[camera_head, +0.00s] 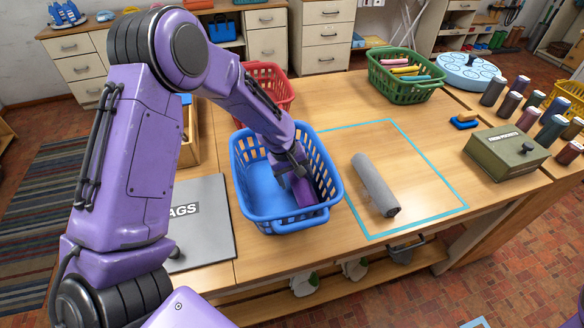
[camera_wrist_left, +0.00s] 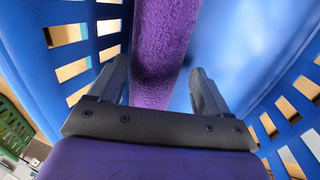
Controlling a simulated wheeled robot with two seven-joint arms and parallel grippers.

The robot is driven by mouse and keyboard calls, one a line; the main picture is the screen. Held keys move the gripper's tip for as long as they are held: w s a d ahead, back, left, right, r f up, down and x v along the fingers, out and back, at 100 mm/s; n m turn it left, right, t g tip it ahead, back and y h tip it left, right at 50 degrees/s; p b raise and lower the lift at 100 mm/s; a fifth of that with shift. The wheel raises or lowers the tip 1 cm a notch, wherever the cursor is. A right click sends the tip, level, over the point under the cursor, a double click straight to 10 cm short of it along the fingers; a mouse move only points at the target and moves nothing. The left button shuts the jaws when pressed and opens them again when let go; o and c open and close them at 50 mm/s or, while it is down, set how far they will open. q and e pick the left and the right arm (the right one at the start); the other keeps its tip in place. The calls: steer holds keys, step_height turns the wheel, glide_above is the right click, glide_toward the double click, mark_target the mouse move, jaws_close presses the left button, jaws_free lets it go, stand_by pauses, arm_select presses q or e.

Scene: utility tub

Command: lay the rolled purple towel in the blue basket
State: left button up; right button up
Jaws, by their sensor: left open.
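The blue basket (camera_head: 256,205) stands on the wooden bench, left of the taped rectangle. My left gripper (camera_head: 292,180) reaches down inside it. The rolled purple towel (camera_head: 304,191) lies in the basket near its right side, partly hidden by the gripper in the head view. In the left wrist view the fuzzy purple towel (camera_wrist_left: 161,50) runs between the two spread fingers of my left gripper (camera_wrist_left: 160,82), with a gap beside it on the right. Blue basket walls (camera_wrist_left: 60,15) rise on both sides. My right gripper does not show.
A grey roll (camera_head: 375,184) lies inside the taped rectangle, right of the blue basket. A red basket (camera_head: 268,88) stands behind, and a green basket (camera_head: 405,75) with rolled towels at the back right. A grey mat (camera_head: 205,235) lies to the left, and a green box (camera_head: 507,150) to the right.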

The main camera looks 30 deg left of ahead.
arm_select(q)
steer(key=v, duration=1.1)
steer(key=shift+b, duration=0.35)
